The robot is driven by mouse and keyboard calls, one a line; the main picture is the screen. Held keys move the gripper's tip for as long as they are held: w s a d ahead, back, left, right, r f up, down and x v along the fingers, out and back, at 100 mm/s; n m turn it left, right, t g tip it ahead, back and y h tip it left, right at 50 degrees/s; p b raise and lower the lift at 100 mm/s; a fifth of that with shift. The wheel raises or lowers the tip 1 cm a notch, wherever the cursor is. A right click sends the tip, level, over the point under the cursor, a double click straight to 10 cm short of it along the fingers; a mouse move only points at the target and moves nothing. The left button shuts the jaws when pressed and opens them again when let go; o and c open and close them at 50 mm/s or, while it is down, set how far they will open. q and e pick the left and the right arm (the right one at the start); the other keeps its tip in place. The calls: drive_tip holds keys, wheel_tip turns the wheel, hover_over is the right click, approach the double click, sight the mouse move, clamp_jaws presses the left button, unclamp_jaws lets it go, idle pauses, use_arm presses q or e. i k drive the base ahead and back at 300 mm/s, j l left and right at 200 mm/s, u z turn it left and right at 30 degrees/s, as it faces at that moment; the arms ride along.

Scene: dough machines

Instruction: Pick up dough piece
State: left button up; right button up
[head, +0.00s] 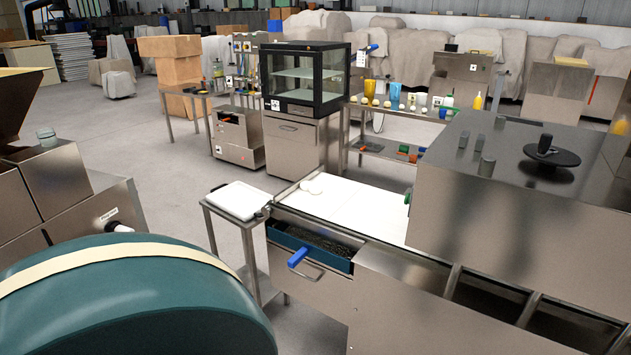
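Pale, flat dough pieces (313,187) lie at the far left corner of a white conveyor belt (350,214). They look like two rounds touching or overlapping, too small to tell exactly. The belt runs from there toward the right, to a large steel machine housing (520,190). Neither of my grippers shows in the head view, so I cannot see how they stand relative to the dough.
A white tray (238,200) lies on a small steel side table left of the belt. An open drawer with a blue handle (298,257) sits below the belt. A large teal rounded body (130,305) fills the lower left. Floor beyond the side table is clear.

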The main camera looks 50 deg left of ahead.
sight(305, 185)
drive_tip(key=j+z, duration=0.1)
drive_tip(key=j, duration=0.6)
drive_tip(key=k+j+z, duration=0.1)
drive_tip(key=j, duration=0.65)
drive_tip(key=k+j+z, duration=0.1)
drive_tip(key=j, duration=0.6)
